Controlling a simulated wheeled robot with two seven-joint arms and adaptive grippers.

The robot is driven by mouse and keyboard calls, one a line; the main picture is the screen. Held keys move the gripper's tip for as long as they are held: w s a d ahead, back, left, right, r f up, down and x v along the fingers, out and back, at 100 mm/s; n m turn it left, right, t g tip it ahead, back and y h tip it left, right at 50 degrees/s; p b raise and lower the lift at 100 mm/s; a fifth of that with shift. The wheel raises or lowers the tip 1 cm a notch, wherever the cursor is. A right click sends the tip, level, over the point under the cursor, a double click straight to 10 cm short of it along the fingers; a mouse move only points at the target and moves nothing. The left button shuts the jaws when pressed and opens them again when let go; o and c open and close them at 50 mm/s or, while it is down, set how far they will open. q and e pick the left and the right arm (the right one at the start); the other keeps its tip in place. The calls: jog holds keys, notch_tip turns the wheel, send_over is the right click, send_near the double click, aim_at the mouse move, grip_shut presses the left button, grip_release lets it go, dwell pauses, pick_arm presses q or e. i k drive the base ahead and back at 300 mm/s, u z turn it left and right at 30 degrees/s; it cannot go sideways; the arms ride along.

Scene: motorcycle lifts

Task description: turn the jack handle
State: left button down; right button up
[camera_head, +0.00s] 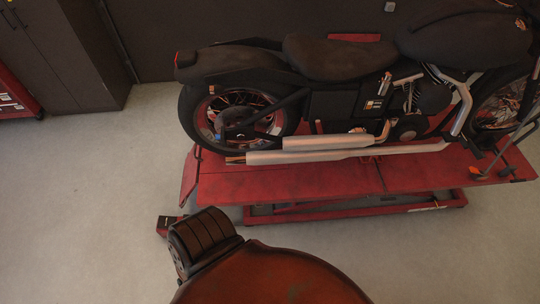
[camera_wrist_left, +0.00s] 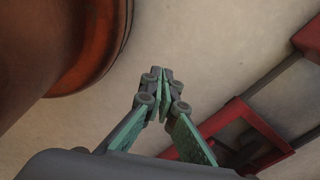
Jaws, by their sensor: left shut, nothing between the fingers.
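My left gripper (camera_wrist_left: 164,82) is shut and empty in the left wrist view, with its green-padded fingers converging over the pale floor. A red metal frame (camera_wrist_left: 212,122), seemingly part of the lift base, lies to the right of its fingers. It does not touch the frame as far as I can see. In the head view the red motorcycle lift (camera_head: 300,185) stands low with a motorcycle on it. A thin grey lever (camera_head: 508,150) rises at the lift's right end; I cannot tell whether it is the jack handle. Neither gripper shows in the head view.
A black motorcycle (camera_head: 335,60) stands on the lift. A large rounded red-brown thing (camera_head: 270,278) with a black ribbed part (camera_head: 205,235) fills the bottom foreground. A dark cabinet (camera_head: 65,50) stands at the upper left. The floor at left and lower right is clear.

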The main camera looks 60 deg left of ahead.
aim_at(393, 198)
jog(key=u, duration=1.15)
jog(key=i, duration=0.75)
jog(key=u, duration=0.05)
